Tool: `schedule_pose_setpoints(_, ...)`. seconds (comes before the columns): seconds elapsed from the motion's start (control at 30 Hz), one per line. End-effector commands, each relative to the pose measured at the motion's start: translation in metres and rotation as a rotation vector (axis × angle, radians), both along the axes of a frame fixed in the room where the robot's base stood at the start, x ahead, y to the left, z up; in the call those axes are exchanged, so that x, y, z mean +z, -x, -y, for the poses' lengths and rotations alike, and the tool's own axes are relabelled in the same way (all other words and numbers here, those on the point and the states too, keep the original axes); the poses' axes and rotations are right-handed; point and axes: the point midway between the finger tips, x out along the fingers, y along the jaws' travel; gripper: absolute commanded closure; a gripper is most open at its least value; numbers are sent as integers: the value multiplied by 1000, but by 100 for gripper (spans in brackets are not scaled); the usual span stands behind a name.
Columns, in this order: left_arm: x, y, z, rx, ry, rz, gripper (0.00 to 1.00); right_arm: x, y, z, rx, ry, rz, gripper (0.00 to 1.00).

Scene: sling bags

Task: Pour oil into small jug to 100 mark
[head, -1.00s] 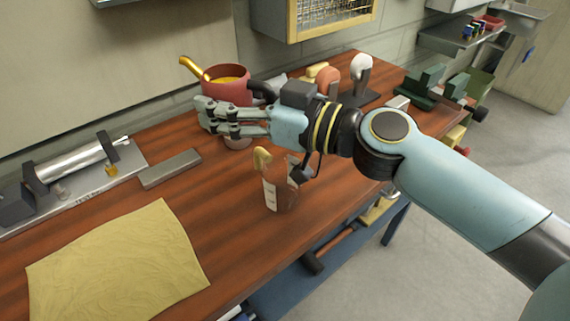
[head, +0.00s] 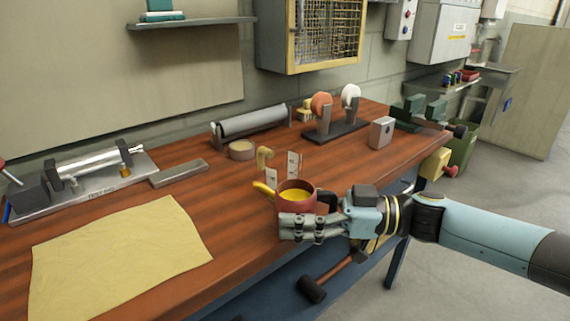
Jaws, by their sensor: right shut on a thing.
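A dark red pot (head: 312,192) with a yellow spout (head: 263,188) holds yellow oil (head: 294,195). It looks upright, with its spout toward the left. My right gripper (head: 285,228) is shut on the pot, its fingers across the near side. The small clear jug (head: 293,164) has white marks and a pale yellow handle (head: 264,157) on its left. It stands on the bench just behind the pot, which hides its lower part. I cannot see any oil level in the jug. My left gripper is not in view.
The wooden bench (head: 225,182) carries a tan leather sheet (head: 120,258) at front left, a grey bar (head: 179,173), a round tin (head: 242,150), a roller (head: 252,122), polishing wheels (head: 335,118) and a grey box (head: 381,132).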

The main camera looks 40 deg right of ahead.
Motion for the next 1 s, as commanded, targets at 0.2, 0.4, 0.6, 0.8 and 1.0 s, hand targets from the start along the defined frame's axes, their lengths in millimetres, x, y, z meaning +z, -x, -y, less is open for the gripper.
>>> schedule_pose_setpoints(0.2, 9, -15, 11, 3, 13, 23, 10, -2, -1, 46, -23, 3, -1, 81)
schedule_pose_setpoints(0.4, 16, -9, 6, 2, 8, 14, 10, 3, -6, 99, -81, 4, -1, 81)
schedule_pose_setpoints(0.6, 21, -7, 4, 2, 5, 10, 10, 11, -9, 141, -139, 1, 0, 81)
schedule_pose_setpoints(0.8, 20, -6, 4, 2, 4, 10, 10, 12, -9, 148, -152, 1, 1, 81)
schedule_pose_setpoints(1.0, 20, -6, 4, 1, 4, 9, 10, 12, -9, 148, -151, 0, 0, 81)
